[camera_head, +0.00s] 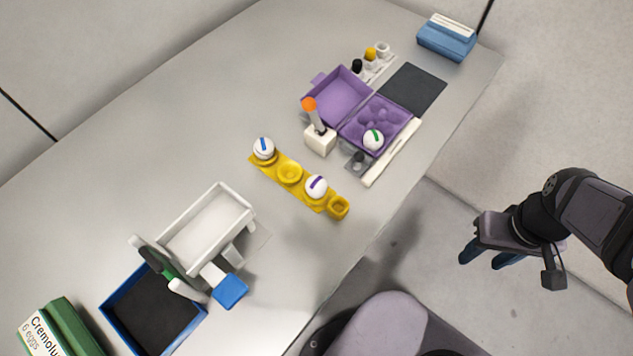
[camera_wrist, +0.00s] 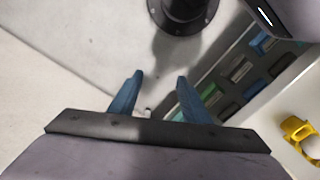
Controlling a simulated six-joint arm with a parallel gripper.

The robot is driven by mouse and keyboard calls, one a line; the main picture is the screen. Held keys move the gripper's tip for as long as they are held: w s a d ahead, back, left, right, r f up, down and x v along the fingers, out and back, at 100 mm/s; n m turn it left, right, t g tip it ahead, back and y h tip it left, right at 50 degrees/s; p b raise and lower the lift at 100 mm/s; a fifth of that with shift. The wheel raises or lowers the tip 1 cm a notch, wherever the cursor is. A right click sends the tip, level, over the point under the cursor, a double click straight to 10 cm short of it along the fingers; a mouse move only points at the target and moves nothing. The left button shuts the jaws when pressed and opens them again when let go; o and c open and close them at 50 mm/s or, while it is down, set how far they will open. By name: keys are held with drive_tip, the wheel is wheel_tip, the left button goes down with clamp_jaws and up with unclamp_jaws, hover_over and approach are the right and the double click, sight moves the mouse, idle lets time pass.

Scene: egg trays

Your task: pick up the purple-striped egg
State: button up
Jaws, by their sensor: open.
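The purple-striped egg (camera_head: 316,186) is white with a purple stripe. It sits in a yellow holder strip (camera_head: 270,170) on the grey table. A blue-striped egg (camera_head: 263,148) sits at the strip's upper left end, and a green-striped egg (camera_head: 373,139) sits in the open purple egg carton (camera_head: 349,133). My gripper (camera_head: 486,259) is off the table's right edge, well to the right of the eggs. Its blue fingers also show in the wrist view (camera_wrist: 159,92), apart with nothing between them. No egg is visible in the wrist view.
A white block with an orange-tipped post (camera_head: 320,139) stands close above the yellow strip. A white tray (camera_head: 246,207) and a blue-rimmed black tray (camera_head: 110,301) lie lower left. A dark mat (camera_head: 413,88) lies beyond the carton. Table right of the strip is clear.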

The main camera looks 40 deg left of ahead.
drive_tip(key=w+a+r+n+p, duration=0.1)
drive_tip(key=a+r+n, duration=0.1)
drive_tip(key=a+n, duration=0.4)
drive_tip(key=w+a+r+n+p, duration=0.1)
drive_tip(key=w+a+r+n, duration=0.1)
drive_tip(key=a+n, duration=0.3)
wheel_tip(320, 180, up, 7)
drive_tip(key=n+h+p, duration=0.2)
drive_tip(key=n+p, duration=0.1)
drive_tip(key=n, duration=2)
hover_over(315, 180)
drive_tip(key=a, duration=0.1)
drive_tip(key=shift+s+f+t, duration=0.15)
drive_tip(key=shift+s+t, duration=0.15)
drive_tip(key=shift+t, duration=0.1)
drive_tip(key=shift+w+d+f+p, duration=0.1)
drive_tip(key=shift+d+f, duration=0.05)
drive_tip(key=shift+f, duration=1.05)
drive_tip(key=shift+w+d+f+p, duration=0.1)
drive_tip(key=shift+d+f+p, duration=0.1)
drive_tip(key=shift+f, duration=1.05)
drive_tip(key=shift+w+d+f+p, duration=0.1)
drive_tip(key=shift+d+f, duration=0.05)
drive_tip(key=shift+f, duration=1.05)
drive_tip(key=shift+c, duration=0.6)
drive_tip(key=c, duration=0.3)
